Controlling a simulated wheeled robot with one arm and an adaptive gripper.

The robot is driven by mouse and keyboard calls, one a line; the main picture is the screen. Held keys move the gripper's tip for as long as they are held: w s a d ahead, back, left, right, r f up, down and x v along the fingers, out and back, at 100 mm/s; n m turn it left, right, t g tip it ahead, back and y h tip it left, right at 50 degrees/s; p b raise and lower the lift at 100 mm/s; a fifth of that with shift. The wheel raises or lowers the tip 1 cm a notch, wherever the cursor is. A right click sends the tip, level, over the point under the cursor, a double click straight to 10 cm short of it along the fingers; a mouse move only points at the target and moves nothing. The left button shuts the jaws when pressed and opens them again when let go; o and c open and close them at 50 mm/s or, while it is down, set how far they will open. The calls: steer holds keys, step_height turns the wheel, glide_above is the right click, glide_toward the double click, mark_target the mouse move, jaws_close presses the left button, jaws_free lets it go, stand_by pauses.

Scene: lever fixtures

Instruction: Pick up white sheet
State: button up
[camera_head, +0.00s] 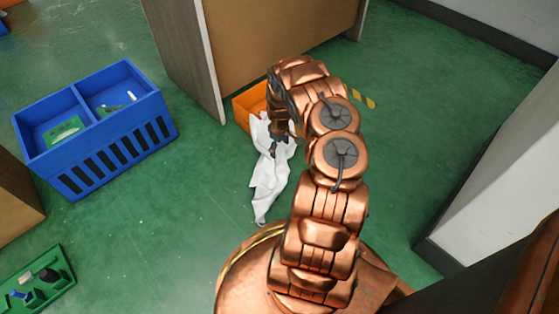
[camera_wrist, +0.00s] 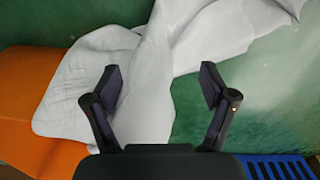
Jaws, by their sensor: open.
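The white sheet (camera_head: 268,182) hangs or lies crumpled, from the orange box down to the green floor in the head view. In the wrist view, the white sheet (camera_wrist: 145,78) spreads across the middle and upper right, with one part over the orange surface. My gripper (camera_head: 275,148) is at the sheet's upper part, beside the orange box. In the wrist view, my gripper (camera_wrist: 162,78) is open, with its two fingers apart and the sheet showing between and beyond them. I cannot tell whether the fingers touch the sheet. My arm hides part of the sheet's right side.
The orange box (camera_head: 247,104) stands against a wood-panelled cabinet (camera_head: 265,45). A blue two-part crate (camera_head: 108,150) is on the left, with a green tray (camera_head: 35,285) at the lower left. A white wall block (camera_head: 500,190) is on the right. Green floor is clear between crate and sheet.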

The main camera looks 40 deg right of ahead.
steer(key=shift+f, duration=1.7)
steer(key=shift+f, duration=0.15)
steer(key=shift+f+b, duration=0.85)
steer(key=shift+f, duration=0.45)
jaws_close()
stand_by(0.5)
step_height(320, 180, up, 12)
steer(key=p, duration=1)
